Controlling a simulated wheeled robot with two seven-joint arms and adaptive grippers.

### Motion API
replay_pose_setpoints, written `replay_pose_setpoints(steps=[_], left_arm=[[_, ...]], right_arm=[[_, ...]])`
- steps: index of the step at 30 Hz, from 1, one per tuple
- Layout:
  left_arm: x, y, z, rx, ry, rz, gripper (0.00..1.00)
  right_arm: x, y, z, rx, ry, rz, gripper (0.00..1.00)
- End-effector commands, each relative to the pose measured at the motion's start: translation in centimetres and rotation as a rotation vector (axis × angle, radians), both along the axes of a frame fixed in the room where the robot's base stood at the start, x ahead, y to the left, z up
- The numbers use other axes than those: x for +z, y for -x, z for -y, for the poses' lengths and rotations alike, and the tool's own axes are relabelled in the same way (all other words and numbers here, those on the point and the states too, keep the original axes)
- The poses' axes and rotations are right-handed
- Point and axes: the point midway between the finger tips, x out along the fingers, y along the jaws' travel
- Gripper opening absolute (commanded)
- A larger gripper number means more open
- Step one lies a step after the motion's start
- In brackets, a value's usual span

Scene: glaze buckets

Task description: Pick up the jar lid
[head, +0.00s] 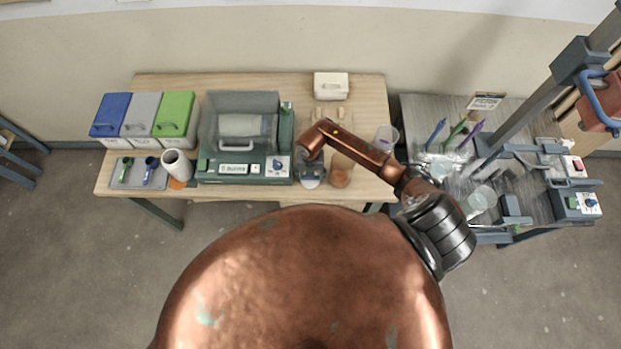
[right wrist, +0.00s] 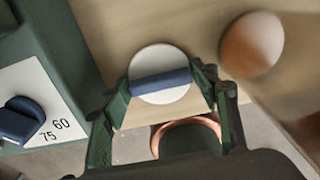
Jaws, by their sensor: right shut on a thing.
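The jar lid (right wrist: 159,62) is a round white disc with a blue bar handle (right wrist: 161,82) across it. It shows between the dark green fingers of my right gripper (right wrist: 160,85) in the right wrist view, shut on the handle's two ends. In the head view my right gripper (head: 311,171) is at the table's front edge, right of the green machine. The lid (head: 311,184) shows there only partly below it. I cannot tell whether the lid touches the table. My left gripper is in neither view.
The green machine with a dial panel (head: 279,167) stands close on the left. A white box (head: 331,86) is at the back. A grey, cluttered side table (head: 420,110) stands at right.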

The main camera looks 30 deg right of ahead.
Motion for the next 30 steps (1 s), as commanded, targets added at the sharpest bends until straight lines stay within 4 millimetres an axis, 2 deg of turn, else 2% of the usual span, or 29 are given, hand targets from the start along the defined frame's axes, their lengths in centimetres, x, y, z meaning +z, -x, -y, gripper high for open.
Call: replay_pose_setpoints(steps=[5, 11, 17, 20, 30], left_arm=[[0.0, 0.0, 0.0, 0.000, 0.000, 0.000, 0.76], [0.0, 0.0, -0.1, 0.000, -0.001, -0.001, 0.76], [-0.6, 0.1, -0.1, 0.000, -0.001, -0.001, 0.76], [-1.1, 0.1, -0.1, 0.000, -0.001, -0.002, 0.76], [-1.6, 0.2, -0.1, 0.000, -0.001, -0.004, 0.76]], right_arm=[[0.0, 0.0, 0.0, 0.000, 0.000, 0.000, 0.27], [0.1, 0.0, 0.0, 0.000, 0.000, 0.000, 0.27], [1.5, -0.1, 0.1, 0.002, 0.002, 0.003, 0.27], [3.1, -0.2, 0.1, 0.003, 0.002, 0.006, 0.27], [9.3, 5.3, -0.4, 0.004, 0.002, 0.003, 0.27]])
